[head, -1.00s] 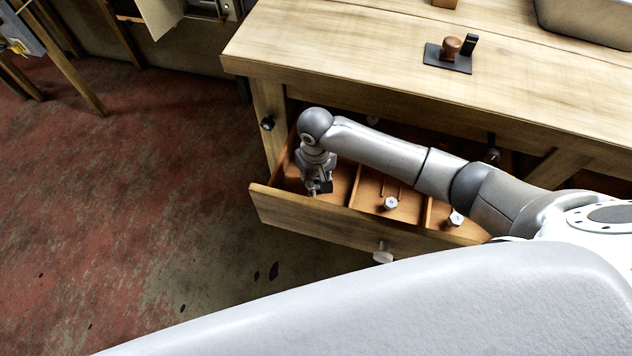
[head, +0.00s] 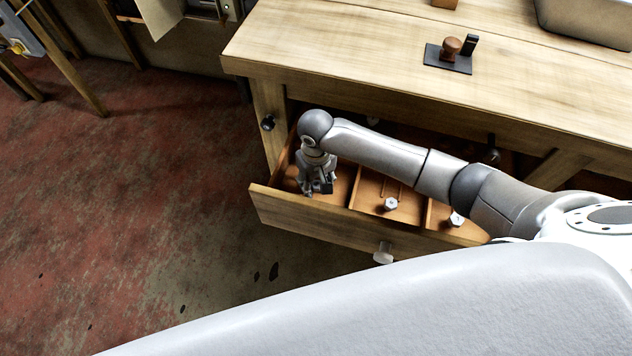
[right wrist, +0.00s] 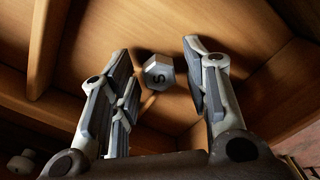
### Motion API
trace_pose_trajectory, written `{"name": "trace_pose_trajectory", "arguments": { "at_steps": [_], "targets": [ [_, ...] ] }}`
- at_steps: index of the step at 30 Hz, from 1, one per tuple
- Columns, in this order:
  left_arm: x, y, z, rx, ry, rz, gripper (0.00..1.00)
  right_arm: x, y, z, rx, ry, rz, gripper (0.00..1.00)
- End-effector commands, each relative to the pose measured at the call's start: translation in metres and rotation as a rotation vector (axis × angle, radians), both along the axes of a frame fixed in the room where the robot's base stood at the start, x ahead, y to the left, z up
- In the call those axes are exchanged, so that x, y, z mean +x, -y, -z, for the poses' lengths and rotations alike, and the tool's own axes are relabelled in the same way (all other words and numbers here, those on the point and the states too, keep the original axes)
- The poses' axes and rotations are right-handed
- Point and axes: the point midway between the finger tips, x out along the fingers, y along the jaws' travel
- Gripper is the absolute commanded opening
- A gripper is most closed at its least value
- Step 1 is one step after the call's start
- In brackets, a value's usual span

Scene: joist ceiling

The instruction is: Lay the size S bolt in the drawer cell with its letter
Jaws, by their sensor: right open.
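The size S bolt (right wrist: 158,72) shows in the right wrist view as a grey hex head marked S, inside a wooden drawer cell. My right gripper (right wrist: 160,58) is open, with a finger on each side of the bolt head and gaps between. In the head view my right gripper (head: 318,184) points down into the left cell of the open drawer (head: 325,213). The arm and gripper hide the bolt there. No cell letter is readable. My left gripper is not in view.
One bolt (head: 391,203) lies in the middle cell and another (head: 456,219) in the right cell. Wooden dividers separate the cells. The workbench top (head: 340,50) overhangs the drawer's rear. A dark stand with a brown knob (head: 451,46) sits on it.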

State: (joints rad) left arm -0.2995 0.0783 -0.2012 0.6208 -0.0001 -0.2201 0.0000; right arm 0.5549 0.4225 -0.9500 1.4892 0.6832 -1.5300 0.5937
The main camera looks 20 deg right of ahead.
Motion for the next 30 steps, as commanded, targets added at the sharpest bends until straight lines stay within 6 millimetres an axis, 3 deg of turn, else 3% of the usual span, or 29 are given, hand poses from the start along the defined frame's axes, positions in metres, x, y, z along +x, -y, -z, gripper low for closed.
{"name": "trace_pose_trajectory", "arguments": {
  "at_steps": [15, 21, 30],
  "targets": [
    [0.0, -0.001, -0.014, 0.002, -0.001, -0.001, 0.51, 0.001, -0.001, -0.101, 0.003, 0.003, -0.001, 0.43],
    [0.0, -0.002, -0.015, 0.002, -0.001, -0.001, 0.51, 0.0, 0.0, -0.116, 0.0, 0.0, -0.001, 0.43],
    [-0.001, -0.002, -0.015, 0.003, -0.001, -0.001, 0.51, 0.0, 0.0, -0.117, 0.001, 0.0, 0.0, 0.43]
  ]
}}
